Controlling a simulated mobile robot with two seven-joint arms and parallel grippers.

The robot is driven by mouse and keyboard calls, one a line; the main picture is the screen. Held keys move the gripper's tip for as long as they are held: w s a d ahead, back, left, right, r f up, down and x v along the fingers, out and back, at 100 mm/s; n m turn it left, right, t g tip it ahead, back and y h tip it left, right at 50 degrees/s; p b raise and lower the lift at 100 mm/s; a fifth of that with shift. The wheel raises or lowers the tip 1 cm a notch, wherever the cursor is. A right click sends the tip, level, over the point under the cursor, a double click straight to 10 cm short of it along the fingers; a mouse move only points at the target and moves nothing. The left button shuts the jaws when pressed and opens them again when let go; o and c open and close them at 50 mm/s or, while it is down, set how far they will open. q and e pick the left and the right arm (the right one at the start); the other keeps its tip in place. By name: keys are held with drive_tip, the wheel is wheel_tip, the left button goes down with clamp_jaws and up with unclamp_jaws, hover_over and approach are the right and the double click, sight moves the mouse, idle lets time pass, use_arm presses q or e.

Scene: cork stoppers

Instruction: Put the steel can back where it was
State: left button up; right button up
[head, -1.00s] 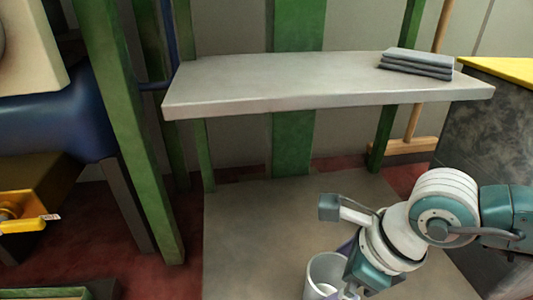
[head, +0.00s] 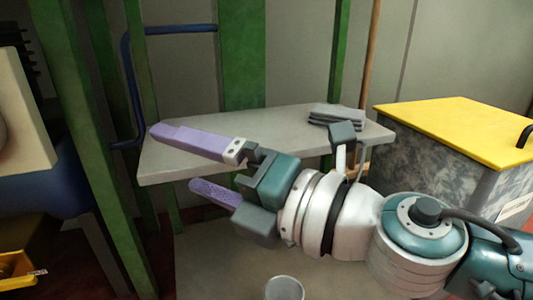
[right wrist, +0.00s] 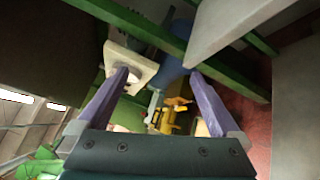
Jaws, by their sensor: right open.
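A grey open-topped can (head: 284,288), which looks like the steel can, shows at the bottom edge of the head view. It appears upright on the grey floor board, its lower part cut off. My right gripper (head: 174,158) is open and empty, its purple fingers spread and pointing left. It is above and left of the can in the picture, apart from it, in front of the grey shelf (head: 270,140). In the right wrist view nothing lies between the fingers (right wrist: 160,74), and the can is not seen. My left gripper is not in view.
Folded grey cloths (head: 337,115) lie on the shelf's right end; its visible top is otherwise clear. Green posts (head: 85,150) flank the shelf. A yellow-topped box (head: 455,125) stands right. A yellow-orange object (head: 18,268) is at lower left.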

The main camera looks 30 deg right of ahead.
drive_tip(key=s+d+f+m+g+h, duration=0.2)
drive_tip(key=s+d+f+m+h, duration=0.15)
drive_tip(key=d+m+h, duration=0.45)
drive_tip(key=s+d+f+m+g+h, duration=0.2)
drive_tip(key=s+d+m+g+h, duration=0.15)
drive_tip(key=m, duration=0.95)
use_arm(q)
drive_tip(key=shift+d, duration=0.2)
use_arm(e)
drive_tip(key=s+a+f+m+g+y, duration=0.2)
drive_tip(key=s+f+g, duration=0.1)
drive_tip(key=s, duration=0.4)
drive_tip(key=s+a+f+m+g+y, duration=0.2)
drive_tip(key=s+f+g, duration=0.1)
drive_tip(key=s, duration=0.5)
drive_tip(key=shift+f+m+g, duration=0.3)
drive_tip(key=shift+f+g, duration=0.05)
drive_tip(key=shift+g, duration=0.2)
use_arm(q)
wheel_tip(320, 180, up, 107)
drive_tip(key=p, duration=10.7)
use_arm(e)
wheel_tip(320, 180, up, 107)
